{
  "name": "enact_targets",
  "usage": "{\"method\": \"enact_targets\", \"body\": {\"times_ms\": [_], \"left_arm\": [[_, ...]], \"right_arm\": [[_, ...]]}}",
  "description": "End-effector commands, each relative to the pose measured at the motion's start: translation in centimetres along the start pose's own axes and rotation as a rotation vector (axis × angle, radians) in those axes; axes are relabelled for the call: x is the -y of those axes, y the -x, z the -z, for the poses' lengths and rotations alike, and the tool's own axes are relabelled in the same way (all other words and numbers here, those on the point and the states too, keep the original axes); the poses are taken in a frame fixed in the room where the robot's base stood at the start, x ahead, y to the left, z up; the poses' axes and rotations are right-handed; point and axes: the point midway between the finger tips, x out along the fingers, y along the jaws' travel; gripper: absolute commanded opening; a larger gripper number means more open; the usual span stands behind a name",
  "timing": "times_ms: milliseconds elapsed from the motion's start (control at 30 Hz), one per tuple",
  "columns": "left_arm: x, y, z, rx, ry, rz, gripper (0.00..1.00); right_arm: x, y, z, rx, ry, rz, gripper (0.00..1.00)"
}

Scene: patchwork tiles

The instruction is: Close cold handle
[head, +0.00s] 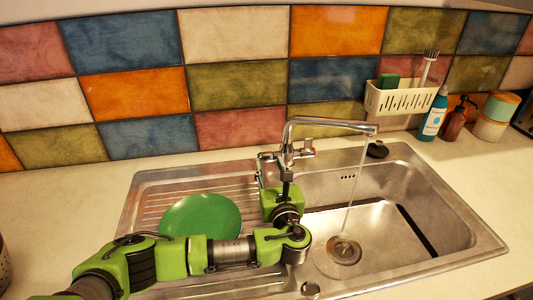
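The chrome faucet (289,145) stands at the back of the sink, its spout (335,123) reaching right. A stream of water (355,185) runs from the spout into the basin. A handle with a red mark (308,149) sits on the faucet's right side. The cold handle (265,156) is the chrome one on the left side, partly hidden by my gripper. My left gripper (287,176) is just in front of the faucet body, fingers pointing up, close to the left handle. I cannot tell whether it touches or how far its fingers are apart. My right gripper is not in view.
A green plate (201,217) lies on the drainboard (150,200), behind my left arm. The basin (410,215) has a drain (344,250). A cream caddy (402,98), a blue bottle (433,115), a brown dispenser (456,120) and a jar (494,116) stand back right.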

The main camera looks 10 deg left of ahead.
Motion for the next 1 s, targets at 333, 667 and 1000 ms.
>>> {"method": "enact_targets", "body": {"times_ms": [333, 667, 1000], "left_arm": [[0.1, -5.0, 0.0, 0.0, -0.001, 0.001, 0.35], [0.1, -5.6, 0.0, -0.001, 0.001, 0.001, 0.35], [0.0, -5.6, 0.0, -0.001, 0.0, 0.001, 0.0]], "right_arm": [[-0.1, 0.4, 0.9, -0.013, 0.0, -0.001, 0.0], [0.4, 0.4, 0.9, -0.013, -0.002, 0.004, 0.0], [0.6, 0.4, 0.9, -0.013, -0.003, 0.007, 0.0]]}}
